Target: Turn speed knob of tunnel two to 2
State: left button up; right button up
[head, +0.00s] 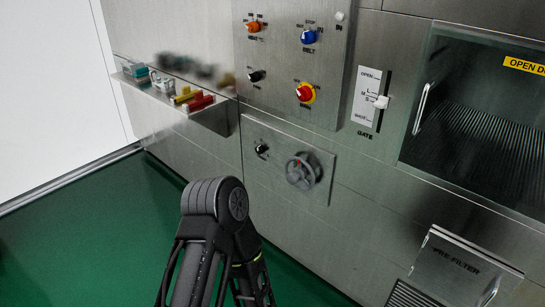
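The steel machine front carries an upper control panel (285,60) with an orange knob (253,27), a blue knob (308,37) marked BELT, a small black knob (256,76) and a red knob on yellow (305,93). A lower plate (275,180) has another small black knob (262,149) and a round grey wheel (302,171) with a red mark. The labels are too small to tell which is the tunnel two speed knob or its setting. One of my dark arms shows bent at the bottom centre, apart from the panels. Neither gripper is visible.
A shelf (215,122) with several small coloured items juts out at left. A gate slider (381,102), a glazed door with a handle (421,108) and a PRE-FILTER flap (465,268) are at right. The green floor (95,235) is clear at left.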

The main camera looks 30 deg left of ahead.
aim_at(260, 149)
jog(key=i+j+z, duration=0.1)
jog(key=j+z, duration=0.2)
jog(key=j, duration=0.45)
jog(key=j+z, duration=0.25)
jog(key=j, duration=0.5)
jog(key=j+z, duration=0.3)
jog(key=j, duration=0.45)
jog(key=k+j+z, duration=0.1)
jog(key=j+z, duration=0.2)
jog(key=j, duration=0.4)
